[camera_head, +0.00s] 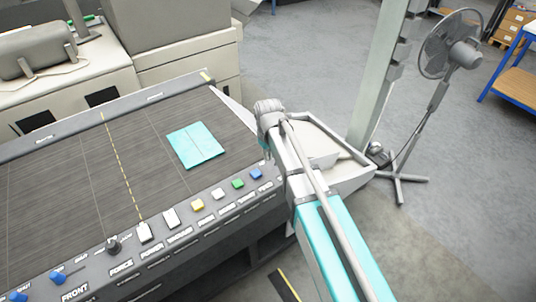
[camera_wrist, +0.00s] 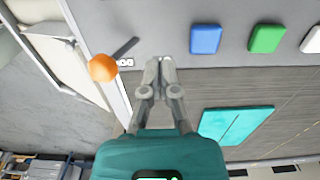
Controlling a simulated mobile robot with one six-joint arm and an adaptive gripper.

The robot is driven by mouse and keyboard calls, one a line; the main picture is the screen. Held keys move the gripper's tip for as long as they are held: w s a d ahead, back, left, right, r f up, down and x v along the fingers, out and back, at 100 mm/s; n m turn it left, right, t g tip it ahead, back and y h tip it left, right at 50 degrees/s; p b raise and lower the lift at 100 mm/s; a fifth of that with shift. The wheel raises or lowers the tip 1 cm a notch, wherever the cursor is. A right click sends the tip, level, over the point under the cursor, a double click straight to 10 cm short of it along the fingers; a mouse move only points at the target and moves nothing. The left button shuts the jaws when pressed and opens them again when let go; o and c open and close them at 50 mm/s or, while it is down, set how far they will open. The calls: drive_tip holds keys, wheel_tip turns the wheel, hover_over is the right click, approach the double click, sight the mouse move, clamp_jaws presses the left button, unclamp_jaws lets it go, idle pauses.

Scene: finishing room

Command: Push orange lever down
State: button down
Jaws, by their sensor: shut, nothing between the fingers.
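The orange lever is a round orange knob (camera_wrist: 102,68) on a dark stem (camera_wrist: 126,47), left of my fingertips in the wrist view. It sits at the corner of the grey control panel (camera_wrist: 180,12), beside a small black-and-white marking. My gripper (camera_wrist: 160,62) is shut and empty, its fingertips together over the panel. A gap shows in the picture between the fingertips and the knob; their height difference is hard to judge. In the head view my arm reaches to the panel's right end, and the lever cannot be made out there.
A blue button (camera_wrist: 205,39) and a green button (camera_wrist: 266,39) lie right of my fingertips. A cyan sheet (camera_head: 195,145) lies on the dark conveyor belt (camera_head: 75,165). A standing fan (camera_head: 440,65) and a grey post (camera_head: 380,75) stand beyond my arm.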

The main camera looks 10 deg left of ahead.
drive_tip(key=shift+s+a+r+p, duration=0.15)
drive_tip(key=shift+r+p, duration=0.5)
drive_tip(key=shift+r, duration=0.05)
drive_tip(key=shift+s+a+r+p, duration=0.1)
drive_tip(key=shift+s+r+p, duration=0.05)
drive_tip(key=shift+r+p, duration=0.5)
drive_tip(key=shift+s+a+r+p, duration=0.15)
drive_tip(key=shift+r+p, duration=0.45)
drive_tip(key=shift+r, duration=0.15)
drive_tip(key=shift+d, duration=0.1)
drive_tip(key=s+d+m, duration=0.2)
drive_tip(key=d+m, duration=0.1)
drive_tip(key=d, duration=0.8)
drive_tip(key=s+d+m, duration=0.3)
drive_tip(key=d, duration=0.9)
drive_tip(key=s+d+f+m+b, duration=0.1)
drive_tip(key=d+m, duration=0.3)
drive_tip(key=d, duration=0.8)
drive_tip(key=shift+s, duration=0.9)
drive_tip(key=shift+a+f, duration=0.1)
drive_tip(key=shift+a, duration=0.05)
